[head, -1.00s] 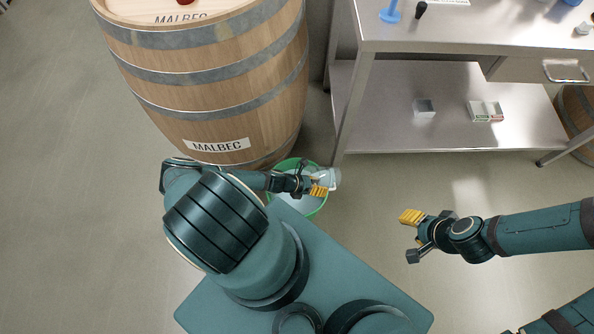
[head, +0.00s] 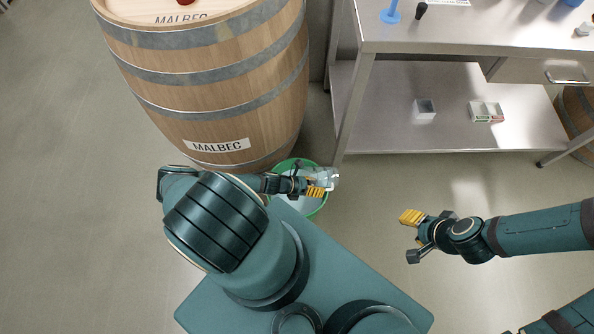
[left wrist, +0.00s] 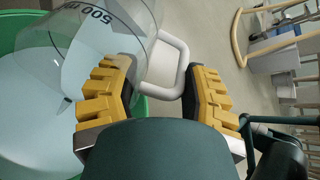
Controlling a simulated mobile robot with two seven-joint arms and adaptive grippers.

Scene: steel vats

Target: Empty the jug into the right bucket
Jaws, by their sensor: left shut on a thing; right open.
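The jug (head: 328,177) is clear, with a 500 ml mark that shows in the left wrist view (left wrist: 112,28). My left gripper (head: 312,182) is shut on its pale handle (left wrist: 172,66), between the yellow finger pads. The jug is held over the right part of a green-rimmed bucket (head: 284,165) on the floor below the barrel. The bucket's green wall also shows in the left wrist view (left wrist: 14,32). The jug looks tilted, but I cannot tell whether liquid is flowing. My arm hides part of the bucket. My right gripper (head: 412,236) is open and empty, above the floor at right.
A wooden Malbec barrel (head: 205,95) stands right behind the bucket. A steel table (head: 450,40) with a lower shelf (head: 450,130) stands at the back right, its leg close to the jug. The floor (head: 370,195) between my two grippers is clear.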

